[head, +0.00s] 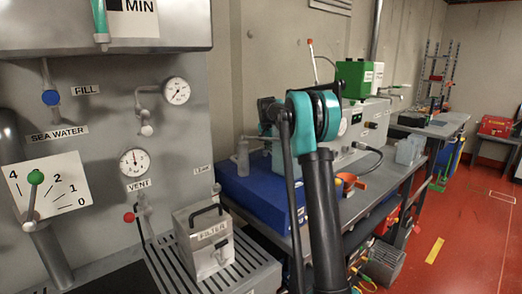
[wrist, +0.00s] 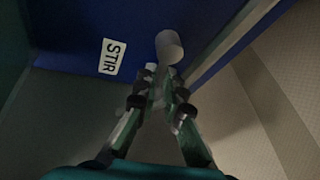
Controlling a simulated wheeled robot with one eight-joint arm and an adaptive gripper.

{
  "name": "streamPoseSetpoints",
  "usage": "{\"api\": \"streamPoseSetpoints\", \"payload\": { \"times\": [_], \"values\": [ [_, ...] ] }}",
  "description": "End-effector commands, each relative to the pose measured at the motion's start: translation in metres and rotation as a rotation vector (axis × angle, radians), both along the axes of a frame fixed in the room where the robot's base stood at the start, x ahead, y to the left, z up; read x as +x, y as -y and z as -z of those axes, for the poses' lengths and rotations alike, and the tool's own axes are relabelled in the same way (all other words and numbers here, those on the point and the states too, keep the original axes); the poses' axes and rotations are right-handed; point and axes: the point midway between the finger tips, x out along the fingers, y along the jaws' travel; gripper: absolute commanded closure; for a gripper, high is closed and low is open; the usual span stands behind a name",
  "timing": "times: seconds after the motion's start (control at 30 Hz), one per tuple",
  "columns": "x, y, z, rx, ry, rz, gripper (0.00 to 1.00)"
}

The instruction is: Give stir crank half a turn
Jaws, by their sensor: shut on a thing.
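The stir crank shows in the wrist view as a pale grey cylindrical knob (wrist: 169,46) standing out from a dark blue face. A white STIR label (wrist: 112,57) is on that blue face, left of the knob. My gripper (wrist: 160,80) is shut on the crank, its fingertips meeting just below the knob's end. The fingers hide the rest of the crank arm and its pivot.
A grey panel with gauges and a FILTER box (head: 205,243) stand at the left. Red floor (head: 465,220) is open at the right.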

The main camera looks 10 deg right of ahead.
Motion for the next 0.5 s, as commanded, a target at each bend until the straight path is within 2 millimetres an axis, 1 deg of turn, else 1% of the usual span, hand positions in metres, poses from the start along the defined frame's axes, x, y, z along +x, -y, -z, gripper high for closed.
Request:
{"api": "streamPoseSetpoints", "payload": {
  "times": [0.03, 0.1, 0.37, 0.4, 0.5],
  "values": [
    [-0.0005, 0.0073, 0.0000, -0.001, 0.000, -0.003, 1.00],
    [-0.0005, 0.0107, -0.0001, 0.000, 0.000, -0.008, 1.00],
    [-0.0004, 0.0110, -0.0001, -0.001, 0.000, -0.009, 1.00],
    [-0.0004, 0.0110, -0.0001, -0.001, 0.000, -0.009, 0.90],
    [-0.0004, 0.0109, -0.0001, -0.001, 0.000, -0.009, 0.78]
  ]
}}
